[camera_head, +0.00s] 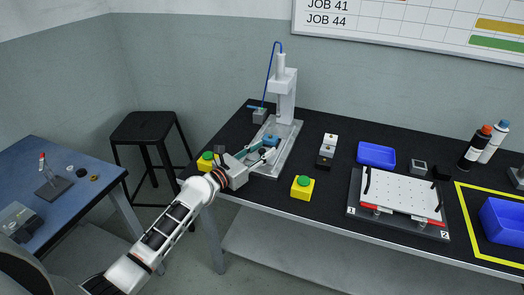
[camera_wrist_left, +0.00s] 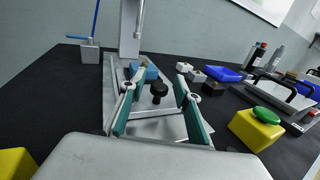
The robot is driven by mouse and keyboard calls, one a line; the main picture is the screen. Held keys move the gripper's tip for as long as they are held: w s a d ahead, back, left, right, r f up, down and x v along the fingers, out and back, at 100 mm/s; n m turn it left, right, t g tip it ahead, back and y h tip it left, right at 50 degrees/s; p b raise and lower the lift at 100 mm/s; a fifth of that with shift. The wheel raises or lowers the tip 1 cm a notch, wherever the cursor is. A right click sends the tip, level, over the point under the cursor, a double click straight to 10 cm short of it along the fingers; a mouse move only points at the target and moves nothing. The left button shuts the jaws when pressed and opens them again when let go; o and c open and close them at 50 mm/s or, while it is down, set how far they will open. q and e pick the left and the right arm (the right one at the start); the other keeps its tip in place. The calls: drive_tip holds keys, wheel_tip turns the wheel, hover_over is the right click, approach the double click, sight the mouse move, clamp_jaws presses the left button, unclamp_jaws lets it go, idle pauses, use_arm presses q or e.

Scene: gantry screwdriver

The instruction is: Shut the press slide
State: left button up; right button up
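The press (camera_head: 287,95) stands on the black bench, with a grey column and a blue hose. Its light grey base plate (camera_head: 283,160) runs toward the bench's front edge; the plate also shows in the left wrist view (camera_wrist_left: 160,128). A blue block (camera_wrist_left: 148,72) sits on it near the column. A black round knob (camera_wrist_left: 158,90), perhaps the slide's handle, stands in front of the block. My left gripper (camera_head: 264,153) is over the plate. In the left wrist view its fingers (camera_wrist_left: 160,76) are spread on either side of the knob, apparently not touching it. My right gripper is out of view.
Yellow boxes with green buttons flank the press: one left (camera_head: 207,161), one right (camera_head: 302,187). A small grey block (camera_head: 259,116) holds the hose's lower end. A white perforated fixture (camera_head: 398,193) and blue tray (camera_head: 376,155) stand to the right.

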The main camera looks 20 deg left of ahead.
use_arm(q)
drive_tip(key=v, duration=1.2)
